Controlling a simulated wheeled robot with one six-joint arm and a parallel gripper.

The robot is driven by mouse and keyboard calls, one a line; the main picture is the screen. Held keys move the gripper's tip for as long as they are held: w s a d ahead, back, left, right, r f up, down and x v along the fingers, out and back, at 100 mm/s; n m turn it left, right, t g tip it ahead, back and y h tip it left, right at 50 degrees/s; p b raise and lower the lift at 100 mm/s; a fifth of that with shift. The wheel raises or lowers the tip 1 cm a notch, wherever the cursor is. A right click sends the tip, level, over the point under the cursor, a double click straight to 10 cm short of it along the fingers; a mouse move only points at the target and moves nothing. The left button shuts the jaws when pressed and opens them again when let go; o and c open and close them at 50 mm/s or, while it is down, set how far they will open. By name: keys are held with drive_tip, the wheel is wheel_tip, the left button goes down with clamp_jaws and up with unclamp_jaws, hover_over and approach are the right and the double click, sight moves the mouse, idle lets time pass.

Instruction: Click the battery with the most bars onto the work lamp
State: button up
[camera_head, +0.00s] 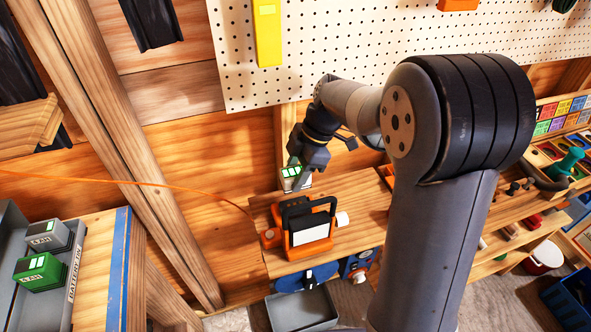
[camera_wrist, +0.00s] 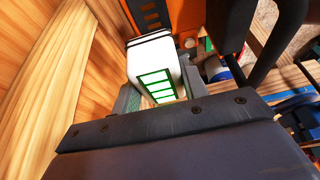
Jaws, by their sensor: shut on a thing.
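My gripper (camera_head: 297,168) is shut on a white battery (camera_head: 296,181) with a green bar display, just behind the orange work lamp (camera_head: 291,244). In the wrist view the battery (camera_wrist: 158,66) sits between the two fingers of my gripper (camera_wrist: 162,90), and several bars show on its face. The lamp's orange body (camera_wrist: 186,14) shows beyond the battery. The lamp stands on the wooden bench with its white panel facing forward. I cannot tell whether the battery touches the lamp. A grey battery (camera_head: 48,236) and a green battery (camera_head: 40,271) sit at the far left.
A grey tray (camera_head: 13,222) holds those two batteries on a blue-edged shelf. A pegboard (camera_head: 330,50) stands behind, and an orange cord (camera_head: 160,184) runs along the wall. A grey bin (camera_head: 303,312) is below.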

drive_tip(key=shift+f+b, duration=2)
drive_tip(key=shift+f, duration=1.55)
drive_tip(key=shift+b, duration=0.65)
drive_tip(key=shift+f+b, duration=0.6)
drive_tip(key=shift+f, duration=0.1)
drive_tip(key=o, duration=1.2)
drive_tip(key=shift+r, duration=0.1)
drive_tip(key=v, duration=1)
drive_tip(key=shift+d+r, duration=0.2)
drive_tip(key=shift+r, duration=0.1)
